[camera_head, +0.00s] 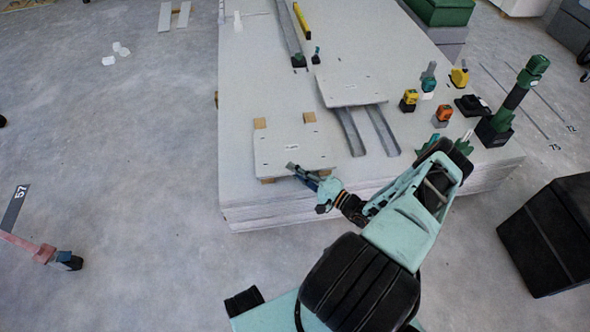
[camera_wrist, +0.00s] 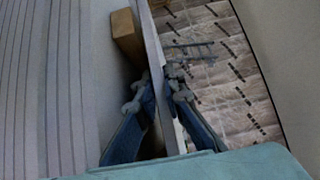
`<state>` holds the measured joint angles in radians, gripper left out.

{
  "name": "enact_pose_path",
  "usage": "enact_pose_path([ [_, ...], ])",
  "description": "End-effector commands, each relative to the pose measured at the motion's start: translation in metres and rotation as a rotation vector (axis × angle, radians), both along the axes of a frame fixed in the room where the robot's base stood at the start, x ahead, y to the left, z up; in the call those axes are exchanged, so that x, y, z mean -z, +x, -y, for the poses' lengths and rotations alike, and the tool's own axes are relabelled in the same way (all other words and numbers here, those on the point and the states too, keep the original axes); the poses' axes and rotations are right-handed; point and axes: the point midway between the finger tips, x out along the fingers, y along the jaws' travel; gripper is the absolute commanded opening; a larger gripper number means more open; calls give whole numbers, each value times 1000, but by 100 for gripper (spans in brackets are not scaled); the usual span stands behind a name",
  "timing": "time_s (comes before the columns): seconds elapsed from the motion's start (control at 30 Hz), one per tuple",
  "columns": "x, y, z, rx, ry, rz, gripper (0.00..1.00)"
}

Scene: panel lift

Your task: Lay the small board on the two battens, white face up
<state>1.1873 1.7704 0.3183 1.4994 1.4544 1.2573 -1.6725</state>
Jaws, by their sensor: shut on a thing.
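The small board (camera_head: 285,150) lies across the two battens, its pale, labelled face up. The left batten (camera_head: 260,123) and the right batten (camera_head: 309,117) show as wooden ends past its far edge. A wooden end of one batten (camera_wrist: 127,35) shows in the wrist view beside the board's edge (camera_wrist: 154,45). My gripper (camera_head: 293,168) is at the board's near edge, shut on it. In the wrist view my fingers (camera_wrist: 160,82) stand on either side of the thin edge. Most of both battens is hidden under the board.
The board lies on a large stack of pale panels (camera_head: 240,80). Another pale board (camera_head: 350,90) rests on metal channels (camera_head: 382,130) to the right. Coloured tools, a yellow level (camera_head: 301,20) and a green-topped post (camera_head: 515,95) stand further off. The stack's left strip is clear.

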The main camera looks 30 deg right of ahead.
Motion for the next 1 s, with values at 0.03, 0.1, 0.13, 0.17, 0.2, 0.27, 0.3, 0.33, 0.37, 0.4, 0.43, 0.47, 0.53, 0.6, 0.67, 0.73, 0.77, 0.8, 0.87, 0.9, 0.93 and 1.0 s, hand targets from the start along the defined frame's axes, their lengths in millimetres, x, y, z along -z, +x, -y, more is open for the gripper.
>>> enact_pose_path([
  [0.03,-2,1,0,0,0,5,0],
  [0.1,-1,1,0,0,0,5,0],
  [0.13,0,1,0,0,0,4,0],
  [0.17,1,1,0,0,0,4,0],
  [0.2,2,1,0,0,0,4,0],
  [0.27,4,1,0,0,0,4,0],
  [0.3,5,1,0,0,0,4,0],
  [0.33,6,1,0,0,0,4,0],
  [0.37,7,1,0,0,0,4,0],
  [0.4,8,1,0,0,0,4,0],
  [0.43,10,0,0,0,0,0,10],
  [0.47,9,0,0,0,0,0,13],
  [0.53,9,0,0,0,0,0,21],
  [0.6,9,0,0,0,0,0,26],
  [0.67,9,0,0,0,0,-1,26],
  [0.73,9,0,0,0,-1,-2,26],
  [0.77,10,0,0,0,-1,-2,26],
  [0.8,10,0,0,0,-1,-3,26],
  [0.87,9,0,0,0,-1,-3,26],
  [0.9,8,0,0,0,-2,-4,26],
  [0.93,6,0,0,0,-2,-4,26],
  [1.0,0,0,0,0,-2,-4,26],
])
